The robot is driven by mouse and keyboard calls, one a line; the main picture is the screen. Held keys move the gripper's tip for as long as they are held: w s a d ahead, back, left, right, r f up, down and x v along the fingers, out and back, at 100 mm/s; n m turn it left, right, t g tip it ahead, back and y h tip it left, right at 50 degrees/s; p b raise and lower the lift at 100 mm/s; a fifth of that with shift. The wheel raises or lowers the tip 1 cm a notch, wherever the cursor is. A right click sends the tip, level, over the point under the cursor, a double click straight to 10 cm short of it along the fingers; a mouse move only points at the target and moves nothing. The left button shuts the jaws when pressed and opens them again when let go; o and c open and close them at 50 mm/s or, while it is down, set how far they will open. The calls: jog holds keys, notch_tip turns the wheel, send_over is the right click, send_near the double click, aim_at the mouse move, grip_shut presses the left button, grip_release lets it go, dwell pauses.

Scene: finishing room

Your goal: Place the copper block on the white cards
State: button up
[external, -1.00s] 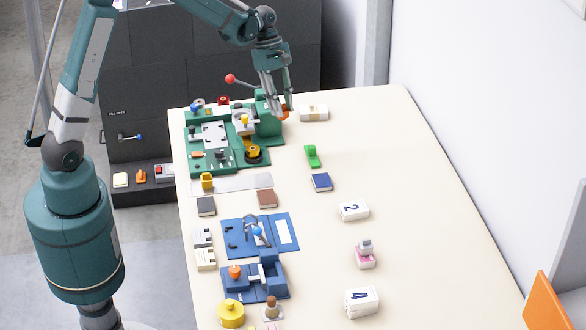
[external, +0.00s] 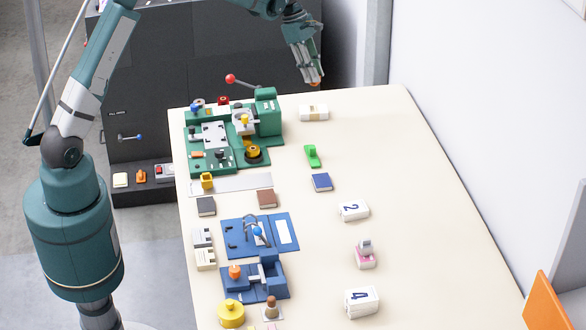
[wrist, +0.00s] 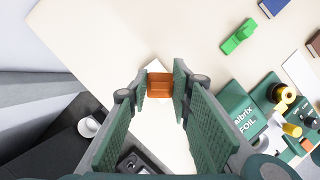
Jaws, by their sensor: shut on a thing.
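My gripper (external: 311,68) is high over the far end of the table. It is shut on the copper block (wrist: 160,86), which shows orange-brown between the two green pads in the wrist view. In the external view only a small orange bit of the block (external: 317,83) shows at the fingertips. The white cards (external: 314,113), a low pale stack with a tan band, lie on the table below the gripper. In the wrist view a white corner of them (wrist: 155,66) shows behind the block, and the rest is hidden. The block and cards look apart.
A green foil machine (external: 268,120) with a red-knobbed lever (external: 231,78) stands left of the cards. A green clip-like piece (external: 312,156) and a blue book (external: 321,182) lie nearer. Numbered white blocks (external: 353,211) stand further forward. The table's right side is clear.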

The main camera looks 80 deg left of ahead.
jog(key=shift+f, duration=0.1)
dwell(0.3)
send_over(314, 109)
jog(key=shift+a+f, duration=0.1)
jog(key=shift+f, duration=2.9)
jog(key=shift+f, duration=1.85)
jog(key=shift+f, duration=0.1)
jog(key=o, duration=0.6)
jog(key=shift+f, duration=0.1)
jog(key=shift+c, duration=0.2)
jog(key=o, duration=0.5)
jog(key=shift+c, duration=0.2)
